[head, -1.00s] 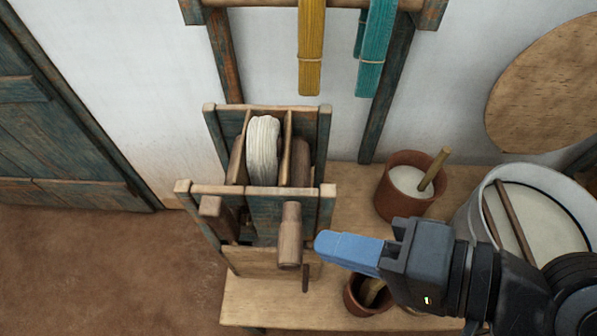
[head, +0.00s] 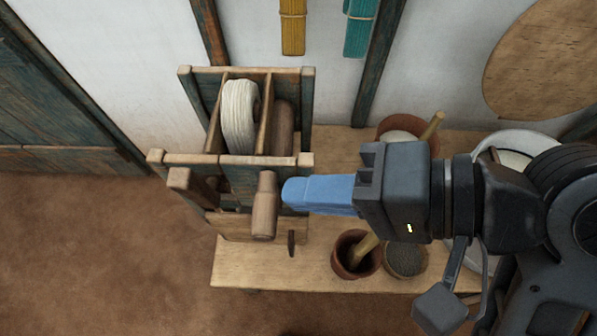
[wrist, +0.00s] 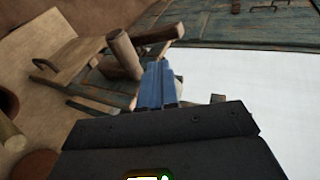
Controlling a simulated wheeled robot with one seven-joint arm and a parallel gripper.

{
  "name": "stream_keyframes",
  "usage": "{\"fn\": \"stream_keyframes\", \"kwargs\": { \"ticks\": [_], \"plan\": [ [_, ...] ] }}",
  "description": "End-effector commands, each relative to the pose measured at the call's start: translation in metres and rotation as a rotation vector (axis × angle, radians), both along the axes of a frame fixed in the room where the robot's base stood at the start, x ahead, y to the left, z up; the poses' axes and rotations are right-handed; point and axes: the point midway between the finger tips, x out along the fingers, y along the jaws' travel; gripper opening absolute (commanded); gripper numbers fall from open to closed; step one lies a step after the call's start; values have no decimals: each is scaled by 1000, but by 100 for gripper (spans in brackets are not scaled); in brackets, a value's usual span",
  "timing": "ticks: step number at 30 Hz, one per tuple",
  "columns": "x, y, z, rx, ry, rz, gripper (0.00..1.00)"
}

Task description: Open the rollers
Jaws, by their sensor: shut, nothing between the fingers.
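The roller stand (head: 240,188) is a wooden frame with worn blue-green paint, standing on the bench. A white yarn hank (head: 239,117) sits in its upper slot beside a dark wooden roller (head: 282,128). A thick wooden handle (head: 264,207) sticks out at its front right; it also shows in the wrist view (wrist: 124,54). A second wooden peg (head: 179,179) is at the front left. My gripper (head: 285,191) has its blue fingers together and empty, with their tips just right of the handle's upper part. I cannot tell whether they touch it.
A low wooden bench (head: 310,264) carries the stand, a brown pot with a stick (head: 356,256), a bowl of dark grains (head: 406,258) and a brown pot (head: 395,127) behind my gripper. Yellow yarn (head: 293,27) and teal yarn (head: 359,30) hang behind. Floor at left is clear.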

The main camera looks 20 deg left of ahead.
Motion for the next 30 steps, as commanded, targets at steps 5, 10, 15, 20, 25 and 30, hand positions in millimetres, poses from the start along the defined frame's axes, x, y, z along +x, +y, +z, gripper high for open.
{"fn": "stream_keyframes", "kwargs": {
  "ticks": [5, 10, 15, 20, 25, 30],
  "plan": [
    [-2, 32, -16, -2, 4, 5, 0],
    [-3, 62, -30, -2, 3, 5, 0],
    [-4, 89, -31, -1, 0, 3, 0],
    [-4, 104, -30, -1, 0, 1, 0],
    [-4, 109, -30, 0, 1, 0, 0],
    [-4, 109, -31, -1, 1, 0, 0]
  ]
}}
